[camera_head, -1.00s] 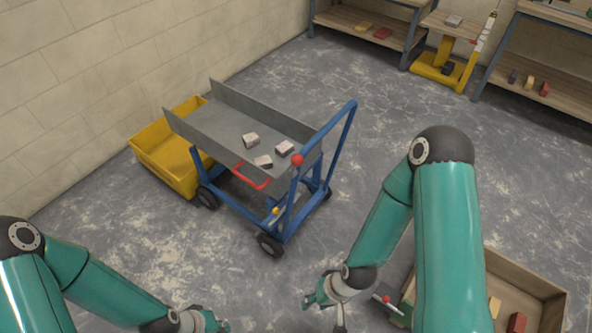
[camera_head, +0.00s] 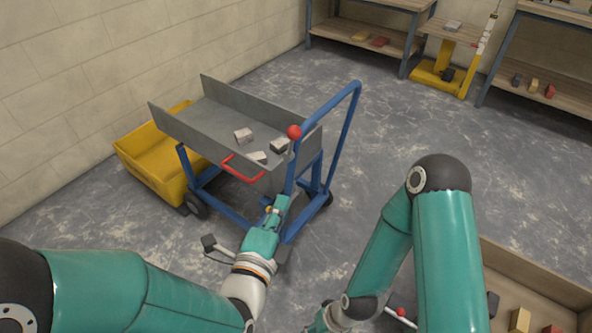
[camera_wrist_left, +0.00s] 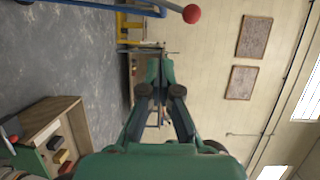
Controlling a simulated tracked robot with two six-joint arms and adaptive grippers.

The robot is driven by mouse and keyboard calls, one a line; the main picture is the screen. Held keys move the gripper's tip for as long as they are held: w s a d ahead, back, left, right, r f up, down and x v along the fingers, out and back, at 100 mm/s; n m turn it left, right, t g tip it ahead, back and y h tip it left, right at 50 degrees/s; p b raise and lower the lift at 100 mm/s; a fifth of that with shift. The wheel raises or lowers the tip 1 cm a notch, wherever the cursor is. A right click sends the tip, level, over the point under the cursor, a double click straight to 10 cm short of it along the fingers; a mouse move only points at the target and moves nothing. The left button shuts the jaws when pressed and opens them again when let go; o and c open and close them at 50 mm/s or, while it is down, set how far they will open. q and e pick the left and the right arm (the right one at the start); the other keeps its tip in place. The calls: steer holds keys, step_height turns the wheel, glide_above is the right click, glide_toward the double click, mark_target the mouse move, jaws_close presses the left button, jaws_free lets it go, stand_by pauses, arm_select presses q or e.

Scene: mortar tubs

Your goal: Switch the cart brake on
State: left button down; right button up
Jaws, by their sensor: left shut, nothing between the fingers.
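The cart has a blue frame (camera_head: 348,127) and a grey tray (camera_head: 215,118). A lever with a red ball knob (camera_head: 294,132) rises at its handle end; a red ball on a grey rod also shows at the top of the left wrist view (camera_wrist_left: 191,13). A small yellow knob (camera_head: 268,209) sits low on the frame, partly covered by my left gripper. My left gripper (camera_head: 282,200) is shut and empty, beside the cart's near post below the red ball; contact cannot be told. My right gripper (camera_head: 325,320) is low at the bottom edge, its fingers unclear.
A red loop handle (camera_head: 242,168) sticks out from the tray side, and several grey blocks (camera_head: 243,135) lie in the tray. A yellow bin (camera_head: 140,160) stands behind the cart. A wooden box (camera_head: 555,285) with blocks is at right. Floor right of the cart is clear.

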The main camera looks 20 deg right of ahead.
mark_target(293, 144)
arm_select(q)
steer(key=r+m, duration=0.1)
steer(key=s+d+r+m+t+h, duration=0.1)
steer(key=shift+s+d+r, duration=0.2)
steer(key=shift+d+r, duration=0.05)
steer(key=shift+r, duration=0.05)
arm_select(e)
steer(key=shift+f, duration=0.7)
arm_select(q)
steer(key=w+a+p+x, duration=0.1)
steer(key=a+x, duration=0.1)
steer(key=x, duration=1)
steer(key=shift+w+r, duration=0.2)
steer(key=shift+w, duration=0.35)
arm_select(e)
steer(key=shift+r, duration=0.75)
arm_select(q)
steer(key=shift+d, duration=0.1)
